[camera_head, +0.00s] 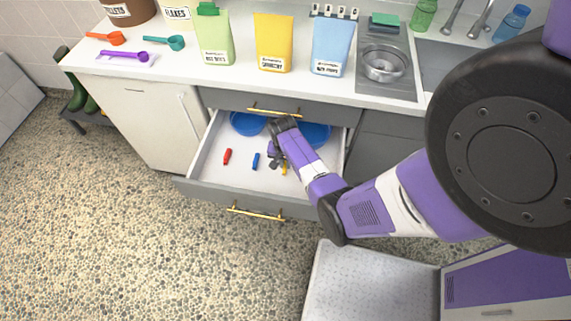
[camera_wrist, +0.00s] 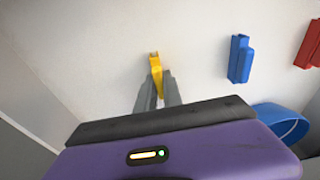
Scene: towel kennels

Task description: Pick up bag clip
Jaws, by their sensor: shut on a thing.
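A yellow bag clip (camera_wrist: 156,72) is between my fingertips in the wrist view. In the head view the yellow clip (camera_head: 284,169) shows just below my gripper (camera_head: 274,163), inside the open drawer. My gripper (camera_wrist: 157,80) is shut on the yellow clip, with its tips close to the white drawer floor. I cannot tell whether the clip still touches the floor. A blue clip (camera_head: 256,161) and a red clip (camera_head: 227,157) lie to the left in the drawer. In the wrist view the blue clip (camera_wrist: 240,59) and red clip (camera_wrist: 309,46) lie to the right.
The open drawer (camera_head: 200,188) has walls close around my gripper. Blue bowls (camera_head: 248,124) sit at its back. The counter (camera_head: 180,70) above holds colored bags, including a yellow one (camera_head: 273,42), and scoops. The pebbled floor (camera_head: 110,230) at left is clear.

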